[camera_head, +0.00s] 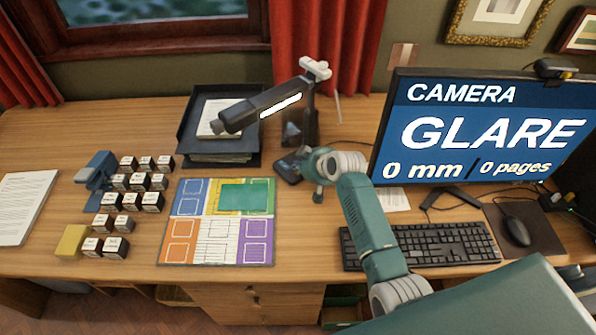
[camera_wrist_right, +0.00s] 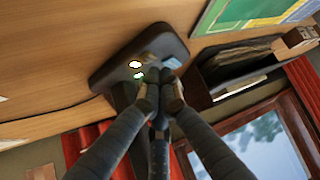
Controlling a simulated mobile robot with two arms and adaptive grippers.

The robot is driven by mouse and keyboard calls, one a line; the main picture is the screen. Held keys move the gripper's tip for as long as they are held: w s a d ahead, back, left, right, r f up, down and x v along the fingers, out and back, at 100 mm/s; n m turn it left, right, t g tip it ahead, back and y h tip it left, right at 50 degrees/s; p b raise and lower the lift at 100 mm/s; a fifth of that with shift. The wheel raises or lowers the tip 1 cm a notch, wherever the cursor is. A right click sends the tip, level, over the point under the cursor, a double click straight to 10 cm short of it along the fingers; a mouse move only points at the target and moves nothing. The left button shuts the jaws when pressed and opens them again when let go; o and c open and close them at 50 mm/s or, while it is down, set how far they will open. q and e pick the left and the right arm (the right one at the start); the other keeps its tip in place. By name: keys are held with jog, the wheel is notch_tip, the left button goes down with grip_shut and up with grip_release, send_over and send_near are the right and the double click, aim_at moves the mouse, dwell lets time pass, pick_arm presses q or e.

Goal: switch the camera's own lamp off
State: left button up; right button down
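The document camera's dark base (camera_head: 287,170) stands on the desk right of the colored mat. Its arm and head (camera_head: 255,108) reach left above the desk, and a white lamp strip (camera_head: 281,105) on the head is lit. In the right wrist view the base (camera_wrist_right: 118,78) shows close up, with a white lit spot (camera_wrist_right: 135,65) and a green lit spot (camera_wrist_right: 139,76). My right gripper (camera_wrist_right: 158,76) has its fingertips together at the base beside these spots; it holds nothing visible. Whether the tips touch the base is unclear. My left gripper is not in view.
A monitor (camera_head: 480,125) reads "CAMERA GLARE, 0 mm / 0 pages". A keyboard (camera_head: 420,246) and mouse (camera_head: 516,231) lie in front. A green sheet lies on the colored mat (camera_head: 180,250). A dark paper tray (camera_head: 250,157) stands behind; several small blocks (camera_head: 130,182) are left.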

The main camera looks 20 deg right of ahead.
aim_at(298, 175)
jog(key=shift+f, duration=0.15)
dwell(0.4)
jog(key=shift+f, duration=0.3)
jog(key=shift+f, duration=0.15)
dwell(0.4)
jog(key=shift+r+p, duration=0.6)
notch_tip(298, 175, up, 6)
jog(key=p, duration=0.5)
jog(key=shift+p, duration=0.4)
